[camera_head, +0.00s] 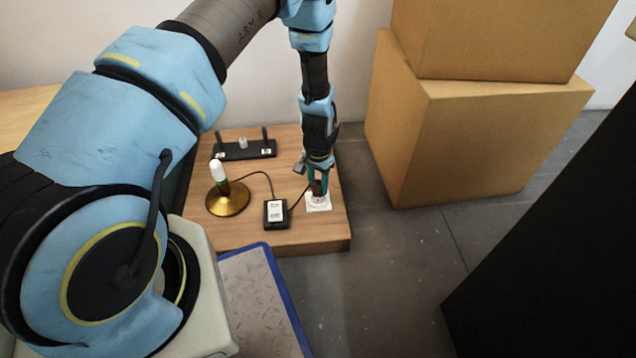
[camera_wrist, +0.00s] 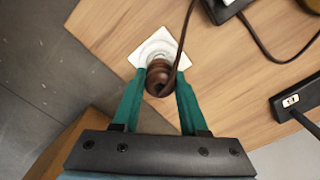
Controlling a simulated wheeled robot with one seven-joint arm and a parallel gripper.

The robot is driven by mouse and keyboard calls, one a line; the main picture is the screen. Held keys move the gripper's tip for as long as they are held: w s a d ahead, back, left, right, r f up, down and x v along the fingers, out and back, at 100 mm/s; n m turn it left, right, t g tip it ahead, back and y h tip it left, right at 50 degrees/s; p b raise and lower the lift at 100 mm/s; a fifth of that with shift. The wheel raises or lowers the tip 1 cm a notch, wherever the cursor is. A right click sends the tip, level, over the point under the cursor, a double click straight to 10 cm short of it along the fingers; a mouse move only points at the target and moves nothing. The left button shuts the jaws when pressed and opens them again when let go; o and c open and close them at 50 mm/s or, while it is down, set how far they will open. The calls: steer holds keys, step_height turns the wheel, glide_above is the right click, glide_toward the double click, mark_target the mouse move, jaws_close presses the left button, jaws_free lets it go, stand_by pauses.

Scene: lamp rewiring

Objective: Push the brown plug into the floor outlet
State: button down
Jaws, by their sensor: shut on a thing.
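The brown plug (camera_wrist: 159,74) is between the green fingertips of my gripper (camera_wrist: 158,88), which is shut on it. The plug lies over the white floor outlet (camera_wrist: 150,46), and its body hides part of the outlet's round face. Whether its pins are in the holes cannot be seen. In the head view, my gripper (camera_head: 318,182) points down at the white outlet (camera_head: 319,204) near the right edge of the wooden board. The plug (camera_head: 316,188) is small and partly hidden there. A dark cord runs from the plug to a black box.
A black box with a white face (camera_head: 276,213) and a brass lamp base with a white bulb (camera_head: 218,172) stand left of the outlet. A black rack (camera_head: 245,150) is behind them on the wooden board (camera_head: 300,238). Cardboard boxes (camera_head: 470,135) stand right, with bare floor between.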

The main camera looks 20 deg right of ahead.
mark_target(318, 191)
steer(key=shift+f+b, duration=0.75)
steer(key=shift+f, duration=0.8)
steer(key=shift+f, duration=0.15)
stand_by(0.3)
steer(key=shift+c, duration=1.8)
jaws_free()
